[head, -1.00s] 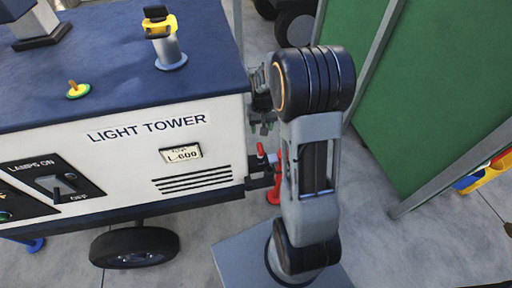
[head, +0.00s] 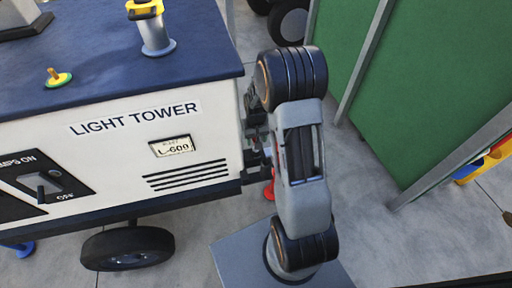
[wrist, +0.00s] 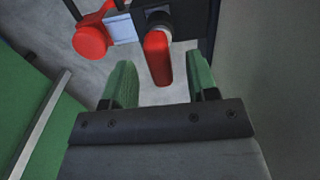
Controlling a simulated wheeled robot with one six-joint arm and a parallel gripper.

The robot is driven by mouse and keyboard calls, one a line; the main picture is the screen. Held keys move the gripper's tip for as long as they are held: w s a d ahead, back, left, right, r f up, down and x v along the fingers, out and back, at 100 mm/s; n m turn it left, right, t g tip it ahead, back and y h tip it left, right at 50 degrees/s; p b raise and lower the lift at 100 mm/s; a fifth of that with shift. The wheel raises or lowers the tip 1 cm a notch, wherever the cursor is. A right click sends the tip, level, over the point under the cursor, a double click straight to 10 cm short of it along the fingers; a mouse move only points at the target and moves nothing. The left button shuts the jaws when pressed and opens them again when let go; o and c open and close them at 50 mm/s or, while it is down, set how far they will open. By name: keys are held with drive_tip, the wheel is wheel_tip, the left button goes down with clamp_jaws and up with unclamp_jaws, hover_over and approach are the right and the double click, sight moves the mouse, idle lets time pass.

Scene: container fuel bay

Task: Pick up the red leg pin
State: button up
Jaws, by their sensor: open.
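In the wrist view a red elongated handle (wrist: 158,58), which looks like the red leg pin, sticks out from a round grey socket on a dark bracket (wrist: 185,18). My gripper (wrist: 160,62) is open, with one green finger on each side of the handle and visible gaps between. A red round part (wrist: 90,42) lies to the left, beside a pale metal block. In the head view only a bit of red (head: 268,190) shows at the light tower's right corner. My arm hides the pin and most of my gripper there.
The white and blue light tower (head: 110,170) fills the left, with a wheel (head: 128,247) below. A green container wall (head: 440,90) stands to the right, with a grey post beside it. Bare concrete floor (head: 400,245) lies between them.

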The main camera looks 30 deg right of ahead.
drive_tip(key=shift+f, duration=0.8)
drive_tip(key=shift+r, duration=0.1)
clamp_jaws()
